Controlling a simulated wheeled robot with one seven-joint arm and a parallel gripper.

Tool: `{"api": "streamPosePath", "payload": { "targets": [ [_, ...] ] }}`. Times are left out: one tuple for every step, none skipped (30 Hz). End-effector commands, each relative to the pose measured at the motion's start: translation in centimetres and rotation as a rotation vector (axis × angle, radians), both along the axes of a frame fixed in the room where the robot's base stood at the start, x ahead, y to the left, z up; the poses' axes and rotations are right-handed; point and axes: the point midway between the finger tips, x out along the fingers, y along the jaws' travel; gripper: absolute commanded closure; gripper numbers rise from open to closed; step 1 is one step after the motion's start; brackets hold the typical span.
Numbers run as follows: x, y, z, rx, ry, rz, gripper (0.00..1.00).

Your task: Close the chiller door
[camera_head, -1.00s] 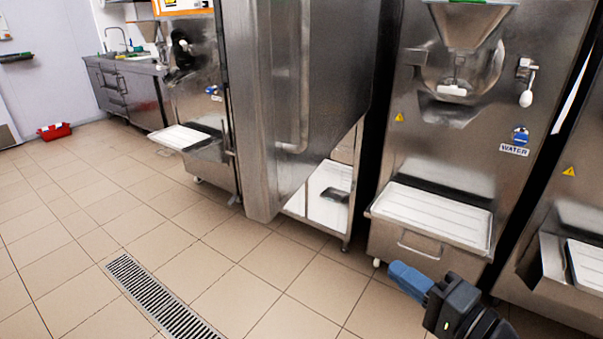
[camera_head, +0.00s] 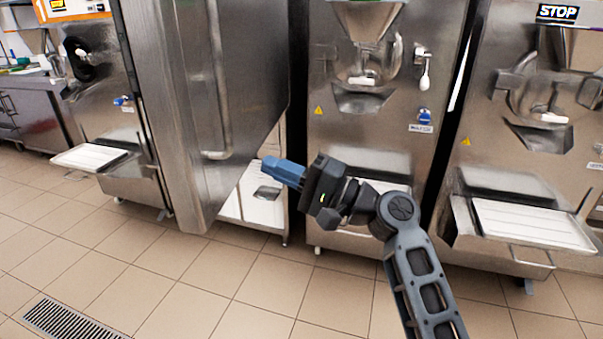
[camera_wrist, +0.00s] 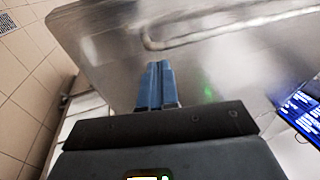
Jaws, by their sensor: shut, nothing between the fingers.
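The chiller door (camera_head: 178,105) is a tall stainless steel panel swung open toward me in the head view, left of centre. My gripper (camera_head: 268,168) has blue fingers, shut and empty, pointing left beside the lower right part of the door. In the wrist view the door (camera_wrist: 110,50) fills the upper middle, with the handle (camera_wrist: 230,28) beyond the fingertips (camera_wrist: 158,66). I cannot tell whether the fingertips touch the door. The chiller's lower interior (camera_head: 262,205) shows behind the door.
A batch freezer (camera_head: 320,145) stands right of the chiller, and another (camera_head: 505,160) with a white tray (camera_head: 530,222) is further right. A freezer with a projecting tray (camera_head: 90,157) stands left. The tiled floor (camera_head: 190,280) in front is clear, with a flush drain grate (camera_head: 70,318).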

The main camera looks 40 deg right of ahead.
Motion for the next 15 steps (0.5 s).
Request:
{"api": "streamPosePath", "payload": {
  "targets": [
    [0.9, 0.6, 0.5, -0.001, -0.001, 0.002, 1.00],
    [1.3, 0.9, 0.6, -0.001, 0.000, 0.003, 1.00],
    [1.9, 1.3, 0.8, -0.001, -0.001, 0.003, 1.00],
    [2.3, 1.5, 1.0, -0.001, -0.001, 0.002, 1.00],
    [2.6, 1.7, 1.0, -0.001, -0.001, 0.001, 1.00],
    [3.1, 2.1, 1.1, -0.001, 0.001, 0.001, 1.00],
    [3.4, 2.3, 1.2, -0.001, -0.001, 0.001, 1.00],
    [3.6, 2.4, 1.3, -0.001, -0.001, 0.001, 1.00],
    [4.0, 2.6, 1.4, -0.002, -0.001, 0.000, 1.00],
    [4.2, 2.8, 1.4, -0.001, 0.000, 0.000, 1.00],
    [4.3, 2.9, 1.4, -0.001, 0.000, 0.000, 1.00],
    [4.5, 3.0, 1.4, -0.001, 0.000, 0.000, 1.00],
    [4.6, 3.0, 1.4, -0.001, 0.000, 0.000, 1.00],
    [4.7, 3.1, 1.4, -0.001, 0.000, -0.001, 1.00],
    [4.7, 3.1, 1.4, -0.001, 0.000, -0.001, 1.00]
  ]
}}
